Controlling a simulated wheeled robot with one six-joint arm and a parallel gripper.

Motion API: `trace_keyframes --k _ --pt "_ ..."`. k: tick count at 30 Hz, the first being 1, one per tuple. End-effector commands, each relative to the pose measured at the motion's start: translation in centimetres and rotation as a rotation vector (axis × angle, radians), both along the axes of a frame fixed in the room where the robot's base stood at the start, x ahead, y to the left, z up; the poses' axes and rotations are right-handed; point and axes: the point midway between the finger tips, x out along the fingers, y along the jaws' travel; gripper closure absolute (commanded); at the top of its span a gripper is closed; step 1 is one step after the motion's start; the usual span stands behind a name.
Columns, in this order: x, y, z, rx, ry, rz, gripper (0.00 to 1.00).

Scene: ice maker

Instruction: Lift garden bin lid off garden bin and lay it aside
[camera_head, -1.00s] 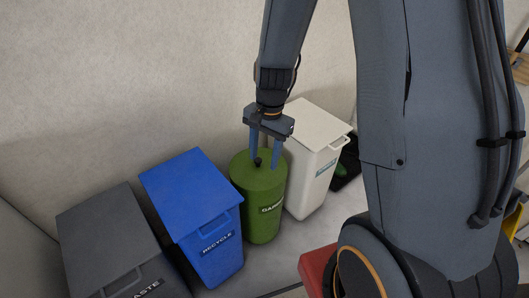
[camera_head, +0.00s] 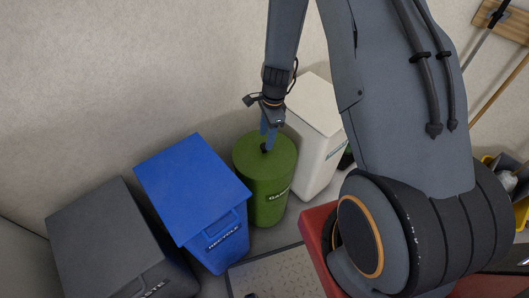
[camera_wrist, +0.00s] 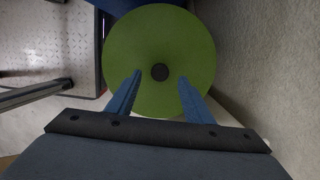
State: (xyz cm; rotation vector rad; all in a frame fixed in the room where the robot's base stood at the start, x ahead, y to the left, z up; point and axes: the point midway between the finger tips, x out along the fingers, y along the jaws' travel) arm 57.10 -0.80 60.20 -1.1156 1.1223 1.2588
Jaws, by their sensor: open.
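The green garden bin (camera_head: 268,195) stands between the blue recycle bin and the white bin. Its round green lid (camera_head: 280,153) sits on top, with a small dark knob (camera_head: 264,148) at the centre. In the wrist view the lid (camera_wrist: 160,35) fills the upper middle, and the knob (camera_wrist: 160,72) lies between the fingertips, with a gap on each side. My gripper (camera_head: 268,146) points down over the lid, its fingers at the knob. It is open in the wrist view (camera_wrist: 160,76). The head view shows the fingers nearly edge-on.
The blue recycle bin (camera_head: 190,185) stands close on the left, with a dark grey waste bin (camera_head: 105,235) beyond it. A white bin (camera_head: 318,110) stands close on the right. The wall is behind. A patterned metal plate (camera_head: 270,275) lies in front.

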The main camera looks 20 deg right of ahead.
Motion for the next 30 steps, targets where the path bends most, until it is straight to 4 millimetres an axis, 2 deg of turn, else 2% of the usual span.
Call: trace_keyframes --k 6,16,24,30 --pt "0.0 0.5 -2.9 0.0 0.003 0.003 0.53" --pt "0.0 0.6 -3.5 0.0 0.0 0.006 0.53" --pt "0.0 0.7 -3.5 0.0 0.0 0.007 0.98" --pt "0.1 0.7 -3.5 0.0 -0.001 0.007 1.0"
